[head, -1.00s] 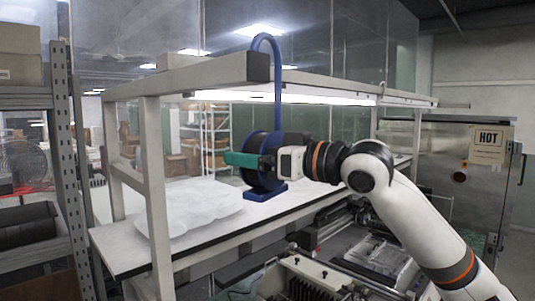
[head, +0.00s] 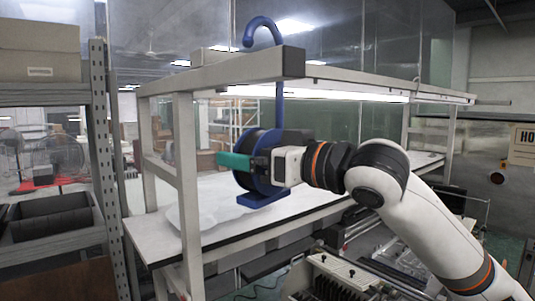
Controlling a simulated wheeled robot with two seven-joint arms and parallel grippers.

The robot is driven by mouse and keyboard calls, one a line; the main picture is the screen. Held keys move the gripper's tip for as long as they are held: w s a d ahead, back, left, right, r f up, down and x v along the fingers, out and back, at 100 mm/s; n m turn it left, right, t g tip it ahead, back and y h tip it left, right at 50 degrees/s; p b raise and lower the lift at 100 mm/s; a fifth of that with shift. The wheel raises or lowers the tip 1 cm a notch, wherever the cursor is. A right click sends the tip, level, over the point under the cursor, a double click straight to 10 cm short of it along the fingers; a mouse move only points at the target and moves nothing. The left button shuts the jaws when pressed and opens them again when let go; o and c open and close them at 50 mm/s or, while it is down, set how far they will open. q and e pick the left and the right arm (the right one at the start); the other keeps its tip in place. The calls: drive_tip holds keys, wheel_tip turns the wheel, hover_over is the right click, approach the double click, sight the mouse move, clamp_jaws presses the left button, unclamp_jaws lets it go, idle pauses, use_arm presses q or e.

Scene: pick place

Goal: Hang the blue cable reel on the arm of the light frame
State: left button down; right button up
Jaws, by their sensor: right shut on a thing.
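The blue cable reel (head: 262,195) is in the middle of the head view, with dark cable on its drum, a flat foot below and a tall stem that bends into a hook (head: 262,22) at the top. My right gripper (head: 245,162) is shut on the reel at its drum, with a green finger across it. The light frame (head: 240,72) is a pale bench frame with a lit tube under its upper beam. The hook shows above the near end of the frame's arm, and the stem passes by that end. I cannot tell whether hook and arm touch. My left gripper is not in view.
A white bench top (head: 150,246) with a pale, lumpy sheet (head: 205,210) lies below the reel. A grey shelf rack (head: 97,130) with a box (head: 40,50) stands at the left. Machinery (head: 335,275) fills the lower right.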

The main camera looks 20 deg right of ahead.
drive_tip(key=shift+s+a+r, duration=0.1)
drive_tip(key=shift+s+a, duration=0.05)
drive_tip(key=shift+a, duration=0.4)
drive_tip(key=shift+f+b, duration=1.05)
drive_tip(key=shift+f, duration=0.55)
drive_tip(key=o, duration=1)
drive_tip(key=shift+o, duration=0.2)
drive_tip(key=shift+s+f, duration=0.1)
drive_tip(key=shift+d, duration=0.1)
